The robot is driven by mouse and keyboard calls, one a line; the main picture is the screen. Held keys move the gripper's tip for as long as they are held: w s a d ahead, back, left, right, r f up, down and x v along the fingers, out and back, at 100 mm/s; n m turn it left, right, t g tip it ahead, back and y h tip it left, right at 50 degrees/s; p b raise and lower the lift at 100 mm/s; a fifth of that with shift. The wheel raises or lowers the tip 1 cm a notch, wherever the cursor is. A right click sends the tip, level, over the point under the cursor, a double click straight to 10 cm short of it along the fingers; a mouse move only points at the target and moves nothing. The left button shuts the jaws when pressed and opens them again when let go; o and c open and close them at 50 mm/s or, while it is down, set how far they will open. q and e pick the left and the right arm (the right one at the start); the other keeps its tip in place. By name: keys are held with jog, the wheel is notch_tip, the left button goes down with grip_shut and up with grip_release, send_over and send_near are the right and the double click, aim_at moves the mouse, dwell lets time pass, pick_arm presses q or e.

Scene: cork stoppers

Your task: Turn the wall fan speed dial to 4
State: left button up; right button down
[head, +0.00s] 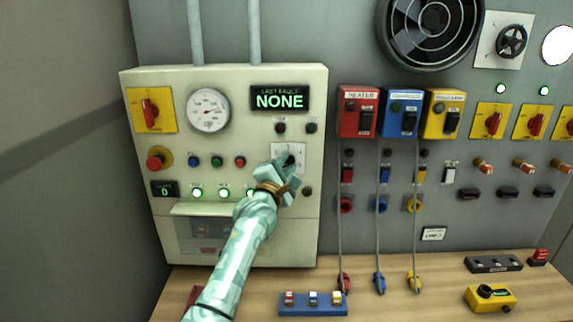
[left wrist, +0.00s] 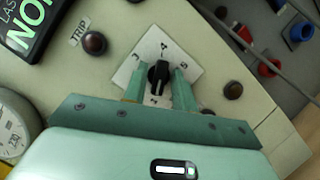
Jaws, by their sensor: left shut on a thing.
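A black dial knob (left wrist: 158,76) sits on a white plate (left wrist: 178,48) with small numerals around it; I cannot tell for sure which numeral its pointer faces. In the head view this plate (head: 299,150) is on the cream panel, below the fault display, and its knob is partly covered. My left gripper (head: 284,166) is at the plate, with its two fingers on either side of the knob and shut on it. The wall fan (head: 432,28) is at the top of the head view. My right gripper is not in view.
The cream control panel (head: 140,95) carries a gauge (head: 208,111), a red emergency button (head: 157,160) and small buttons near the dial. Red, blue and yellow switch boxes (head: 402,113) stand to its right. Below is a wooden bench (head: 400,300) with small parts.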

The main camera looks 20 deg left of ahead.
pick_arm(q)
jog(key=m+g+p, duration=0.1)
jog(key=m+p, duration=0.2)
jog(key=p, duration=0.2)
jog(key=m+g+p, duration=0.1)
jog(key=m+p, duration=0.2)
jog(key=p, duration=0.2)
jog(key=m+g+p, duration=0.2)
jog(key=m+p, duration=0.2)
jog(key=p, duration=0.1)
jog(key=shift+d+r+p, duration=0.1)
jog(key=shift+r+p, duration=0.2)
jog(key=shift+p, duration=0.1)
jog(key=shift+d+f+m+g+y+p, duration=0.1)
jog(key=shift+m+g+y+p, duration=0.2)
jog(key=shift+m+p, duration=0.4)
jog(key=shift+s+f+m+g+y, duration=0.1)
jog(key=shift+m+g+y, duration=0.2)
jog(key=shift+m, duration=0.4)
jog(key=m+y+b, duration=0.3)
jog(key=m+b, duration=0.2)
jog(key=m+g+y+b, duration=0.1)
jog(key=m+y+b, duration=0.2)
jog(key=m+b, duration=0.2)
jog(key=m+g+y+b, duration=0.1)
jog(key=m+y+b, duration=0.2)
jog(key=b, duration=0.3)
jog(key=shift+d+f+m, duration=0.15)
jog(key=shift+f+m, duration=0.15)
jog(key=shift+m, duration=0.6)
